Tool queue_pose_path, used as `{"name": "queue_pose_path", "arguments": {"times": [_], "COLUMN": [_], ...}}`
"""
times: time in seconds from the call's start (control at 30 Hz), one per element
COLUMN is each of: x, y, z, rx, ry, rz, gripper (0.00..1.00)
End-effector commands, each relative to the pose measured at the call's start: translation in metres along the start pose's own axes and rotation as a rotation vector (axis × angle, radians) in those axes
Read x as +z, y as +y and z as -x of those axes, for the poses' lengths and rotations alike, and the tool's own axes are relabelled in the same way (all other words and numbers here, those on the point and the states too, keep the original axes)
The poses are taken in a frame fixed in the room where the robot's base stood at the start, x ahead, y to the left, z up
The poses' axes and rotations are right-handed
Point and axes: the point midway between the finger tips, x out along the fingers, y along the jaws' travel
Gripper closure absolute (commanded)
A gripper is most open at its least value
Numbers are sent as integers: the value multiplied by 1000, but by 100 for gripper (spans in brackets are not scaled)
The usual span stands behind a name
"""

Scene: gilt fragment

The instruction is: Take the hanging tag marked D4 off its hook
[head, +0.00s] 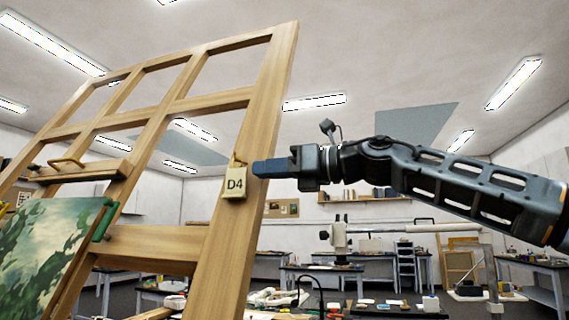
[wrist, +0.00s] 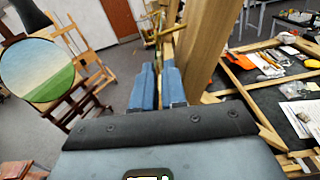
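The pale yellow tag marked D4 (head: 235,184) hangs from a small brass hook (head: 237,158) on the right post of a wooden easel-like frame. My gripper (head: 254,168) comes in from the right in the head view, roughly level. Its blue fingertips are at the upper right edge of the tag, very near or touching in the picture. In the wrist view, the two blue fingers of my gripper (wrist: 159,75) stand side by side with a narrow gap. I see nothing clearly held between them. The tag cannot be made out in that view.
The wooden frame (head: 270,95) stands close to my fingers; its post (wrist: 203,45) rises just right of them in the wrist view. A green painting (head: 45,255) leans at lower left. A round landscape picture (wrist: 38,70) stands at left in the wrist view. Work tables stand behind.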

Motion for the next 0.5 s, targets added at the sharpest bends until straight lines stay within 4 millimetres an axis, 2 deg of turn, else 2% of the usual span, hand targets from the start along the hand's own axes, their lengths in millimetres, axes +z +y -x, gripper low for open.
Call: {"name": "queue_pose_path", "arguments": {"times": [0.1,0.2,0.5], "x": [2,1,0], "y": [1,0,0], "z": [-18,-28,-38], "rx": [2,1,0], "ry": [1,0,-1], "rz": [0,-1,-1], "gripper": [88,88,88]}}
